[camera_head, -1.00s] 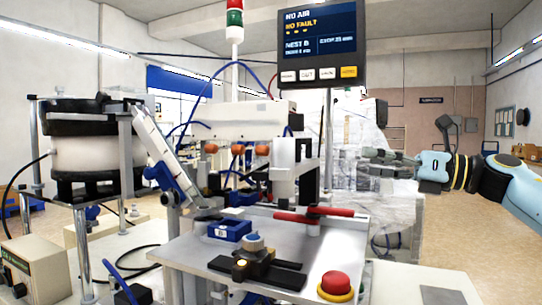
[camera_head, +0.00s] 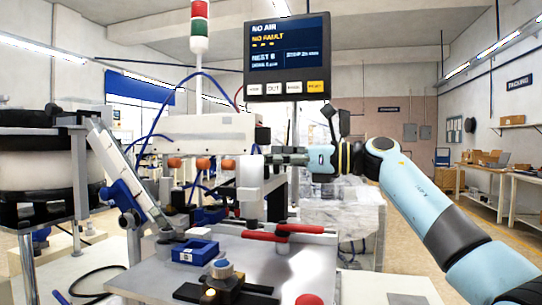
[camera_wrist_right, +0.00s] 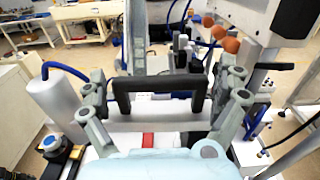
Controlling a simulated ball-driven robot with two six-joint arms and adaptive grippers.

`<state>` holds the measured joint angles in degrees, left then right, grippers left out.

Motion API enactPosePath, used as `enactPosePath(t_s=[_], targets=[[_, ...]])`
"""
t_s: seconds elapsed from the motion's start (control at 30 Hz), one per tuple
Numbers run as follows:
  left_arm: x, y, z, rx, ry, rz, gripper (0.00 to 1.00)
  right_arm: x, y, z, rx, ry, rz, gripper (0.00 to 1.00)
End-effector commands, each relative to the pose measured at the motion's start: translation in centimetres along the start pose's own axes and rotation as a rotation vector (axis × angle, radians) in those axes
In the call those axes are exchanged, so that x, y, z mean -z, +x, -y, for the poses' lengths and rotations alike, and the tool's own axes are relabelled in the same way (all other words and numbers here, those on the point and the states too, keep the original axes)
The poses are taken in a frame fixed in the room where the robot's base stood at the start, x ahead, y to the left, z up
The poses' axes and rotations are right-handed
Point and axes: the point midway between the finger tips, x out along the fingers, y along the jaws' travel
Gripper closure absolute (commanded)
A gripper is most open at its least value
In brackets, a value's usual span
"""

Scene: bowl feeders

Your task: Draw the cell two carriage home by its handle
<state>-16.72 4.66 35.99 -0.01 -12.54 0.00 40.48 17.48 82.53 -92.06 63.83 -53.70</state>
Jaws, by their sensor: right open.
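A black U-shaped handle (camera_wrist_right: 160,88) lies across the middle of the right wrist view, on a pale metal part that I take for the carriage. My right gripper (camera_wrist_right: 166,84) is open, with one grey finger near each end of the handle. The fingers are not closed on it; whether they touch it I cannot tell. In the head view my right gripper (camera_head: 272,159) reaches in from the right beside the white upright block (camera_head: 249,176) of the station, and the handle cannot be made out clearly there. My left gripper is out of view.
Red-handled clamps (camera_head: 265,236) lie below the gripper on the grey plate. A blue bin (camera_head: 196,252), a blue-topped knob (camera_head: 222,268) and a red button (camera_head: 309,299) are nearer. Orange-capped parts (camera_head: 202,163) and the bowl feeder (camera_head: 35,170) stand left. The monitor (camera_head: 287,55) is above.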

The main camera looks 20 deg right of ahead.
Motion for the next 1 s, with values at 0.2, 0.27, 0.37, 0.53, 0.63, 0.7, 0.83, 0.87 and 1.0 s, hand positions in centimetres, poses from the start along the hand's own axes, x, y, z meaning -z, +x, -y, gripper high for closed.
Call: enactPosePath(t_s=[0.2,0.27,0.37,0.53,0.63,0.7,0.83,0.87,1.0], targets=[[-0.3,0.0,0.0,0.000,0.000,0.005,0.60,0.0,0.0,0.0,0.000,0.000,0.000,0.01],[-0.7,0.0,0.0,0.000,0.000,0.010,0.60,0.0,0.0,0.0,0.000,0.000,0.000,0.09],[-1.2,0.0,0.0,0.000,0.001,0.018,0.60,0.0,0.0,0.0,0.000,0.000,0.000,0.22],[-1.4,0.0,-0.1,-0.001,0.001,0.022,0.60,0.0,0.0,0.0,0.000,0.001,0.000,0.44],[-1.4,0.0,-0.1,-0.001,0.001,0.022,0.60,0.0,0.0,0.0,0.000,0.001,0.000,0.58],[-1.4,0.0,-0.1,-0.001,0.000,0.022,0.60,0.0,0.0,0.0,0.000,0.001,0.001,0.67],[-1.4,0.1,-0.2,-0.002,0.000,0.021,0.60,0.1,-0.5,0.1,0.002,0.000,-0.001,0.69],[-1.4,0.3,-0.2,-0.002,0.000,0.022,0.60,0.2,-0.9,0.1,0.003,0.000,-0.001,0.69],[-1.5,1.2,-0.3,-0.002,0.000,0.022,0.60,0.5,-3.9,0.2,0.005,-0.002,-0.004,0.69]])
